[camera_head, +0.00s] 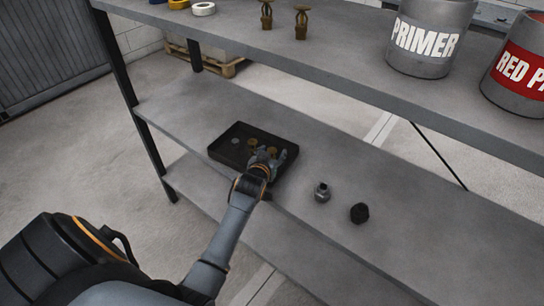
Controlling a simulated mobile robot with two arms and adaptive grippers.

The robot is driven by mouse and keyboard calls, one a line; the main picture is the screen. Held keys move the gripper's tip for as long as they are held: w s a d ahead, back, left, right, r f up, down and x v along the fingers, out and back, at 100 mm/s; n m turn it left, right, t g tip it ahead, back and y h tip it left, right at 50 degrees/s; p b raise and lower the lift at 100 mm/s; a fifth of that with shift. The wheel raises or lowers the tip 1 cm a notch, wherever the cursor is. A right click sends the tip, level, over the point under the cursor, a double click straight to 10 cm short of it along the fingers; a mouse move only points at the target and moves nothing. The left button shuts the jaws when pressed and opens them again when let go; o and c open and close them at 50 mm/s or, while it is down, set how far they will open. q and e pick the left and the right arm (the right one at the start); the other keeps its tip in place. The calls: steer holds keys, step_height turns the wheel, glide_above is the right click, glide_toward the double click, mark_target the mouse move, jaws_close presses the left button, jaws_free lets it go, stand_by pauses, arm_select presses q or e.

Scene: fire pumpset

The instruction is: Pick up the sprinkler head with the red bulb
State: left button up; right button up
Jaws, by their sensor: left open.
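Two brass sprinkler heads stand upright on the top shelf, one (267,14) left of the other (301,22). A dark tray (222,153) lies on the middle shelf. In it are small brass-coloured pieces, one (252,142) left of my gripper, and a small grey disc (235,141). The bulb colours are too small to tell, so I cannot pick out the red one. My left gripper (268,152) is open over the tray's right part and partly hides what lies there. My right gripper is not in view.
A metal fitting (322,192) and a black piece (360,213) lie on the middle shelf right of the tray. A primer can (427,40) and a red paint can (519,70) stand on the top shelf (350,80), with tape rolls (203,9) at its left end.

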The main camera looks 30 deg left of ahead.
arm_select(q)
jaws_close()
steer(key=shift+r, duration=0.1)
stand_by(0.3)
